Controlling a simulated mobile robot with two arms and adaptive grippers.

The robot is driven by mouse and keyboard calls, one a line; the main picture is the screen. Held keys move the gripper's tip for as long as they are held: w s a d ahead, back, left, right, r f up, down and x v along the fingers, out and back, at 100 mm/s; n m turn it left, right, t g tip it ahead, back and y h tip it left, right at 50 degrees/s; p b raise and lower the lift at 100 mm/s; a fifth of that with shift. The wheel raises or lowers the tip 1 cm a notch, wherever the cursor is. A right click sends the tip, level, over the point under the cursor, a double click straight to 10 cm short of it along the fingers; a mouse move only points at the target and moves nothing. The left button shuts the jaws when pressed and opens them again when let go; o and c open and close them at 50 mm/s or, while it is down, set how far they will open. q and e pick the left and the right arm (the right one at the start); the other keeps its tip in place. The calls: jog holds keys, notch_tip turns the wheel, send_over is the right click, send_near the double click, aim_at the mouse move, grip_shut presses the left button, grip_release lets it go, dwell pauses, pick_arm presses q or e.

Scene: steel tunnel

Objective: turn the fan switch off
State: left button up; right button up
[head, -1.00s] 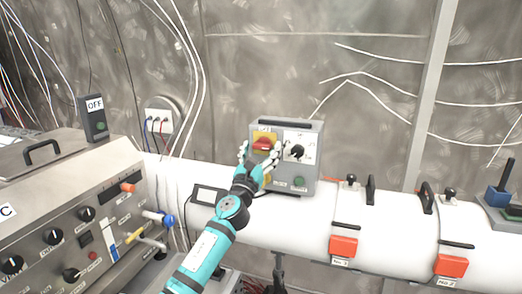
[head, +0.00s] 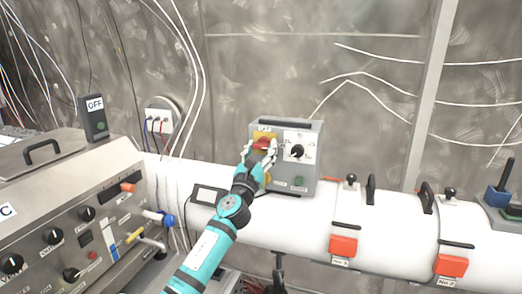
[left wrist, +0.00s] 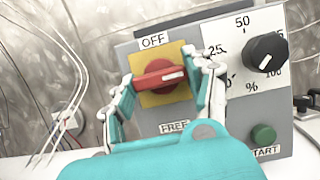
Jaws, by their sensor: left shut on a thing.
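The fan switch is a red rotary handle (left wrist: 160,76) on a yellow square plate (left wrist: 150,98), on the front of a grey control box (head: 308,132). In the left wrist view OFF is printed above the plate and FREE below it. The red handle lies nearly level, its white mark at the right end, tilted slightly up to the right. My left gripper (head: 259,148) is in front of the switch; in the left wrist view its fingers (left wrist: 163,80) are closed on the two ends of the handle. My right gripper does not show.
On the same box, a black knob (left wrist: 266,52) with a percent scale and a green START button (left wrist: 263,135) are right of the switch. The box stands on a white pipe (head: 265,222) with red clamps (head: 343,246). A steel console (head: 75,220) is at left.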

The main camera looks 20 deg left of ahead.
pick_arm(q)
jog(key=n+y, duration=0.1)
jog(key=n, duration=0.2)
jog(key=n+y, duration=0.2)
jog(key=shift+d+n+y+b, duration=0.1)
jog(key=shift+n+y+b, duration=0.2)
jog(key=shift+n+b, duration=0.1)
jog(key=n+g+y, duration=0.1)
jog(key=n, duration=0.2)
jog(key=n+y, duration=0.1)
jog(key=n, duration=0.2)
jog(key=shift+d+r+g, duration=0.1)
jog(key=shift+g, duration=0.3)
jog(key=n+g, duration=0.1)
jog(key=n, duration=0.1)
jog(key=n+y+p, duration=0.1)
jog(key=n, duration=0.2)
jog(key=shift+r+n+g+y, duration=0.15)
jog(key=shift+n+g+y, duration=0.15)
jog(key=shift+g, duration=0.1)
jog(key=n+g+p, duration=0.1)
jog(key=n, duration=0.2)
jog(key=shift+p, duration=0.35)
jog(key=shift+n+g+p, duration=0.35)
jog(key=shift+n+g, duration=0.15)
jog(key=shift+n, duration=0.3)
jog(key=o, duration=1.2)
jog(key=shift+s, duration=0.1)
